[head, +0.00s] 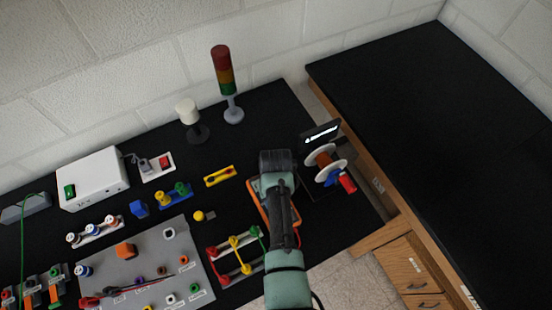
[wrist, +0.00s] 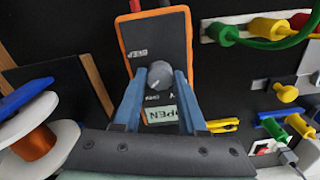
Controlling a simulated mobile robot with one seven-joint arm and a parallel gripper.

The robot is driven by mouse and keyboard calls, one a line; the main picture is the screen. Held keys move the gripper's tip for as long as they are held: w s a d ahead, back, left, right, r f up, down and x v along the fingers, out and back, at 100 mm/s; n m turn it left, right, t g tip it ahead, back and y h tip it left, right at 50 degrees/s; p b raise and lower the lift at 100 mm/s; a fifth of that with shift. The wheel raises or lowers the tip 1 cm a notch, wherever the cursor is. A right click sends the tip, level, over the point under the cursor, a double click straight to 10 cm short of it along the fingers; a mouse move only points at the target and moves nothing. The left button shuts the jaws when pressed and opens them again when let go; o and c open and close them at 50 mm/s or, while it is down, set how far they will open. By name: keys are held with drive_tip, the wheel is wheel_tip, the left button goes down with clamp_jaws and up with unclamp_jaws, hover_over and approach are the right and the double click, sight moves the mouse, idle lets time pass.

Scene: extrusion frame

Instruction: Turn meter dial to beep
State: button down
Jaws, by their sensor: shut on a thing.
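The meter (wrist: 177,40) has a dark face in an orange case and lies on the black bench. In the head view its orange edge (head: 259,207) shows beside my arm, which hides the rest. Its grey round dial (wrist: 160,69) is in the middle of the wrist view, with a BEEP label just above it and other marks below. My gripper (wrist: 161,76) has its two blue fingers on either side of the dial, shut on it. The display (wrist: 160,115), partly hidden between the fingers, shows letters that look like OPEN.
A spool stand with a white-flanged spool (head: 326,165) is close to the right of my arm. A rack of coloured leads (head: 236,253) lies to the left. A stack light (head: 226,80) and white lamp (head: 188,110) stand behind. The right-hand bench (head: 430,120) is clear.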

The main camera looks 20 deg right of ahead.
drive_tip(key=m, duration=0.7)
drive_tip(key=shift+w, duration=0.1)
drive_tip(key=m, duration=0.6)
drive_tip(key=shift+p, duration=0.35)
drive_tip(key=shift+m, duration=0.3)
drive_tip(key=shift+c, duration=2.3)
unclamp_jaws()
wheel_tip(320, 180, up, 13)
drive_tip(key=b, duration=0.2)
